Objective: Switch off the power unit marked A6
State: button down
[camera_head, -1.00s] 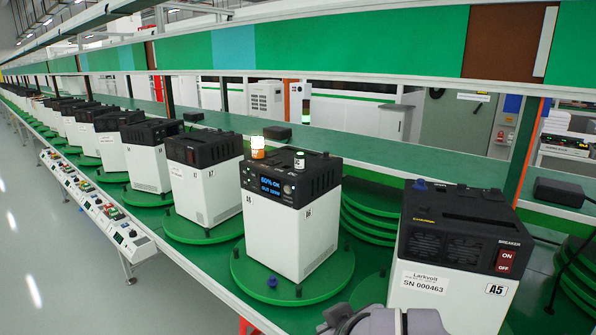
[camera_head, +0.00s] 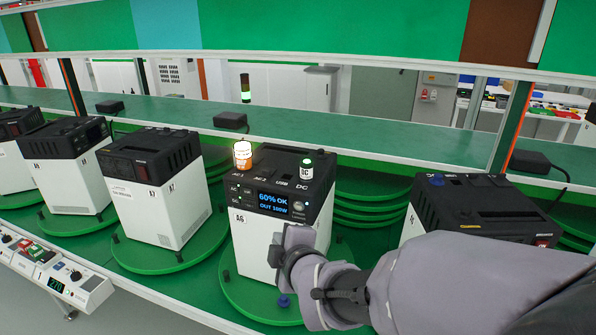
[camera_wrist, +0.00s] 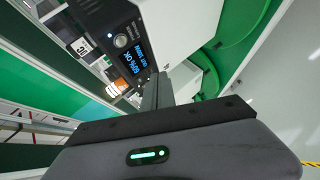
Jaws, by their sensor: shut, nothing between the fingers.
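The power unit marked A6 (camera_head: 270,252) has a white body and a black top, and stands upright on a green round turntable plate (camera_head: 232,290). Its lit display (camera_head: 272,203) reads 60% OK with an output line below. A round knob or button (camera_head: 298,206) sits right of the display, and a small light shows near the left of the panel. The panel also shows in the wrist view (camera_wrist: 132,58), with the round knob (camera_wrist: 120,41). My gripper (camera_head: 275,256) is shut and empty, in front of the unit's white body below the panel. Its fingers (camera_wrist: 157,88) show in the wrist view; contact cannot be told.
A lit orange-and-white cylinder (camera_head: 242,154) and a small green-topped one (camera_head: 307,168) stand on A6. Another unit (camera_head: 485,205) stands to the right, partly behind my arm. Several units (camera_head: 150,190) line the left. A control strip (camera_head: 62,278) runs along the front edge.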

jog(key=p, duration=0.3)
send_near(290, 210)
jog(key=w+a+f, duration=0.2)
jog(key=shift+w+d+r, duration=0.1)
jog(key=shift+w+d, duration=0.05)
jog(key=shift+w, duration=0.25)
jog(key=shift+w, duration=0.1)
dwell(1.7)
jog(key=shift+w+d, duration=0.15)
jog(key=shift+w, duration=0.15)
